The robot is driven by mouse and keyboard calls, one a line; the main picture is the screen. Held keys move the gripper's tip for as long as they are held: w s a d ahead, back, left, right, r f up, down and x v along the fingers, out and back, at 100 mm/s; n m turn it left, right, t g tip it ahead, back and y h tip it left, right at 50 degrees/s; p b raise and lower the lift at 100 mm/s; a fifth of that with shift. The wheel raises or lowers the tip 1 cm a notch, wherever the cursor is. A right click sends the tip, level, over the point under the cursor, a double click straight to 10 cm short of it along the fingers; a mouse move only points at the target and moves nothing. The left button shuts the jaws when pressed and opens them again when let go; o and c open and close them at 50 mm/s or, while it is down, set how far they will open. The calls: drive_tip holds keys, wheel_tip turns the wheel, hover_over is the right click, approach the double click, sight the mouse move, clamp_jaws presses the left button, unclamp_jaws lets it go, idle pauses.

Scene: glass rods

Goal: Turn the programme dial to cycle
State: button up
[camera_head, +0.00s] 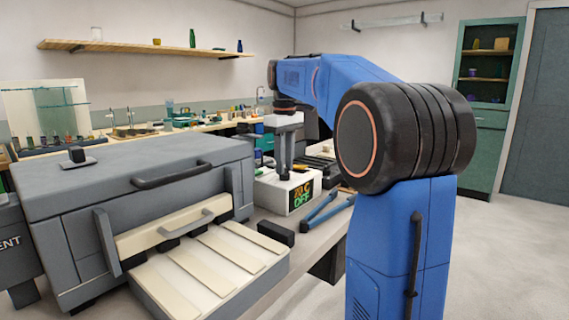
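A small white control box (290,203) sits on the bench right of the grey machine. Its display (303,193) reads "70 C" in orange and "OFF" in green. My gripper (286,176) points straight down at the top of this box, with its fingertips at or just above it. The fingers overlap in this view, so I cannot tell whether they are open or shut. The programme dial is not clearly visible; the fingers may hide it. I cannot tell whether they touch anything.
A large grey machine (150,180) with handles and a pulled-out slatted tray (215,262) fills the left. A black block (275,233) and blue-handled tool (325,210) lie in front of the box. Back benches hold glassware. Floor at right (510,250) is clear.

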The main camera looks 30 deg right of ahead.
drive_tip(key=shift+c, duration=0.7)
drive_tip(key=shift+m, duration=0.3)
drive_tip(key=m, duration=1.3)
drive_tip(key=shift+r+m, duration=0.1)
drive_tip(key=shift+m, duration=0.2)
drive_tip(key=m, duration=1.2)
drive_tip(key=shift+m, duration=0.3)
